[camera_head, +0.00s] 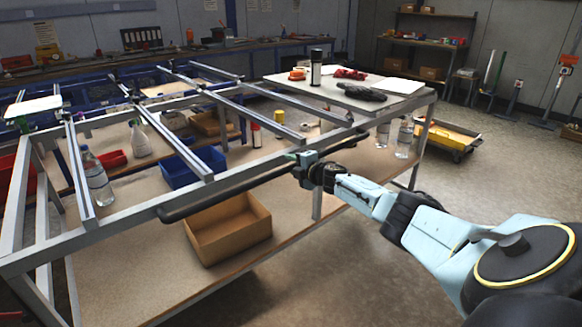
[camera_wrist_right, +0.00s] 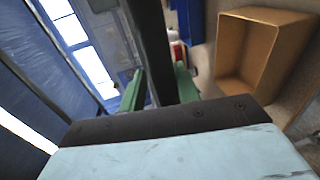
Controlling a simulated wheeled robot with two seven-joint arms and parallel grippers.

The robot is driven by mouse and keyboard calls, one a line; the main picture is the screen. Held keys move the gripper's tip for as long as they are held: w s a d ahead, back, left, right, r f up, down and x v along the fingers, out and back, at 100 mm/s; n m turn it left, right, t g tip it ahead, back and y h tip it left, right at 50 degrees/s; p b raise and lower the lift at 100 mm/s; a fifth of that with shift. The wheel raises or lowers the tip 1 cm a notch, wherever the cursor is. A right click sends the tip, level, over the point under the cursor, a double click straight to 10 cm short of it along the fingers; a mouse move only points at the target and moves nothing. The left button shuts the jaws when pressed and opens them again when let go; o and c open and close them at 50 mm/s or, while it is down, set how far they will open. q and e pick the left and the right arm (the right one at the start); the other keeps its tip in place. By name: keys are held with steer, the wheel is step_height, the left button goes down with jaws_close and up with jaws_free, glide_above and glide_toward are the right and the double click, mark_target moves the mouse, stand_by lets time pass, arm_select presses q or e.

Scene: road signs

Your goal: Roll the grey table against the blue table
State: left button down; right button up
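The grey table (camera_head: 110,235) is an open metal frame with crossbars and a wooden lower shelf. A black handle bar (camera_head: 235,189) runs along its near side. My right gripper (camera_head: 303,170) is at the handle toward its right end. In the right wrist view, its green fingers (camera_wrist_right: 160,88) lie on both sides of the dark bar (camera_wrist_right: 150,40) and appear closed on it. Blue framing (camera_head: 95,92), seemingly the blue table, shows behind the grey frame and is partly hidden by it. The gap between the tables cannot be judged. My left gripper is not in view.
The grey table carries a board (camera_head: 300,88) with a black bottle and gloves; an open cardboard box (camera_head: 228,230) and bottles stand on its shelf. A yellow trolley (camera_head: 450,137) stands at the right.

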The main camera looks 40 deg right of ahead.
steer(key=shift+o, duration=0.6)
steer(key=shift+s, duration=0.1)
steer(key=shift+f, duration=0.15)
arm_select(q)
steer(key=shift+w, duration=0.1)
